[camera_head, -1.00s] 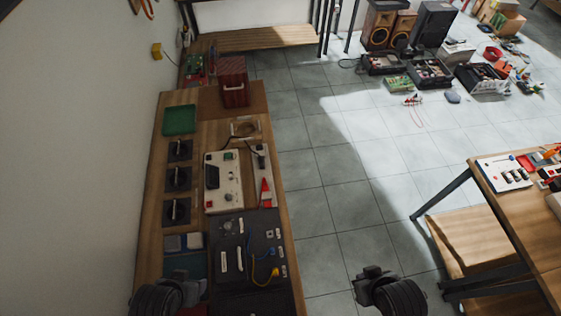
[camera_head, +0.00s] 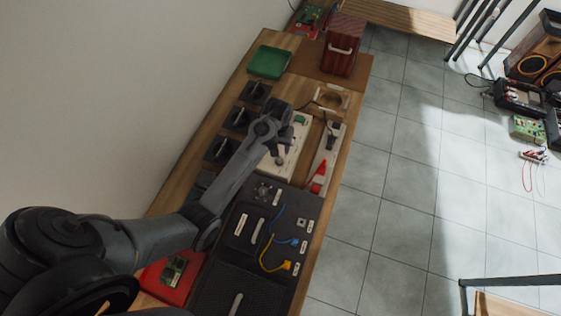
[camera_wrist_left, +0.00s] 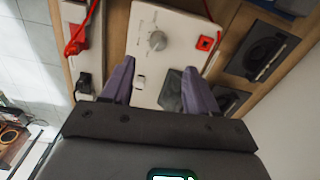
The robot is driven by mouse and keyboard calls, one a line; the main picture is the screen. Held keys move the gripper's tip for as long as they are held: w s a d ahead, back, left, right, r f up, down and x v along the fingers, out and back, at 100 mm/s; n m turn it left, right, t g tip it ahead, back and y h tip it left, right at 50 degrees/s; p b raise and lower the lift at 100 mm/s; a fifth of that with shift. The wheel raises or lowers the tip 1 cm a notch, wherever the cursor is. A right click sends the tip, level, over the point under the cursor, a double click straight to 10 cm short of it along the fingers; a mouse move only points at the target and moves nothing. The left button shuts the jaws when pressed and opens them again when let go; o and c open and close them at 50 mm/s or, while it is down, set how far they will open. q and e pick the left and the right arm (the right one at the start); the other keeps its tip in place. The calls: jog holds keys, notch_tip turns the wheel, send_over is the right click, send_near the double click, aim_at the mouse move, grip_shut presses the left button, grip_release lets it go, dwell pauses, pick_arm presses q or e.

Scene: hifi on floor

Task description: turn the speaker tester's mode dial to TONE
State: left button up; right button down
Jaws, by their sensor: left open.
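The speaker tester is a white panel (camera_head: 299,140) on the wooden bench in the head view. In the left wrist view the panel (camera_wrist_left: 178,24) carries a round grey dial (camera_wrist_left: 157,41) with a pointer. Small lettering around the dial is too small to read. My left gripper (camera_wrist_left: 159,64) is open and empty above the panel, its fingertips short of the dial in the picture. In the head view my left gripper (camera_head: 277,145) covers part of the panel. My right gripper is out of view.
A dark panel (camera_head: 245,215) with blue and yellow cables lies in front of the tester. Black switch boxes (camera_head: 238,119) stand on its left and a strip with a red part (camera_head: 318,178) on its right. A green tray (camera_head: 269,62) and a red box (camera_head: 341,55) are behind.

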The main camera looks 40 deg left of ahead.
aim_at(279, 160)
pick_arm(q)
jog(key=f, duration=1.1)
jog(key=shift+w+b, duration=0.25)
jog(key=shift+b, duration=0.15)
jog(key=c, duration=1)
jog(key=shift+r, duration=0.1)
jog(key=shift+c, duration=0.2)
